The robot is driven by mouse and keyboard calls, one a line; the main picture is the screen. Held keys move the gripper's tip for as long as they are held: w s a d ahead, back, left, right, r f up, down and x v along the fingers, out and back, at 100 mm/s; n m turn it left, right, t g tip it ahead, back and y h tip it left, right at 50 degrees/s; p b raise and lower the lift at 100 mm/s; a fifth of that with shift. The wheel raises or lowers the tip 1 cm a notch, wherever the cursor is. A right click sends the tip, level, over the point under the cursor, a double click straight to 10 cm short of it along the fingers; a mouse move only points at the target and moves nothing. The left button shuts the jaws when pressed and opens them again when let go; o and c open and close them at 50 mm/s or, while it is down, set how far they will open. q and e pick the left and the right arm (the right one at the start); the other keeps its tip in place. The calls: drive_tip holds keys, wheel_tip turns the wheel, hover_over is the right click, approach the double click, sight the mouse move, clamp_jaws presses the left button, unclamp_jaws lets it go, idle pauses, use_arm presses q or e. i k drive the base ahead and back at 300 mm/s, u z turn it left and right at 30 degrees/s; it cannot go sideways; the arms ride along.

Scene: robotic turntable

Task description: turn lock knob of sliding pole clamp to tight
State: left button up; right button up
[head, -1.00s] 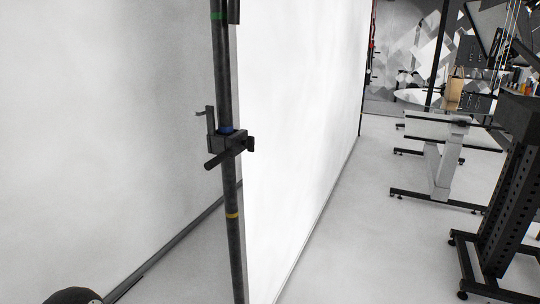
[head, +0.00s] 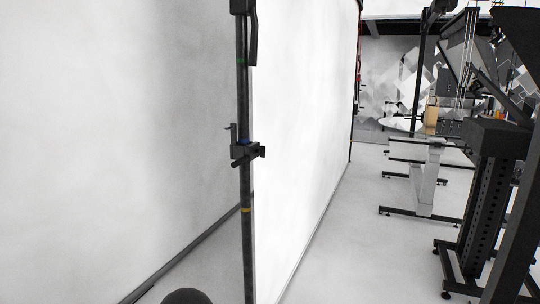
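A dark upright pole (head: 246,185) stands left of the middle in the head view. A dark sliding clamp (head: 243,151) sits around it about halfway up the picture, with a small bracket sticking up on its left. A short dark knob or handle (head: 262,151) juts out at its right side; its turn position is too small to tell. A bar also angles down to the lower left of the clamp. Green and yellow bands mark the pole above and below the clamp. Neither of my grippers shows in this view.
A bright white wall panel (head: 300,130) stands just behind the pole, and a pale wall (head: 120,120) fills the left. At the right are a white-topped table frame (head: 428,178) and a dark perforated stand (head: 482,210). The floor between (head: 350,250) is clear.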

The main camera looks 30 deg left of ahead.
sight(262, 152)
drive_tip(key=i, duration=1)
drive_tip(key=u, duration=0.8)
drive_tip(key=i, duration=0.95)
drive_tip(key=u, duration=0.75)
drive_tip(key=i, duration=0.45)
drive_tip(key=z, duration=0.3)
drive_tip(key=k, duration=0.45)
drive_tip(key=u, duration=0.05)
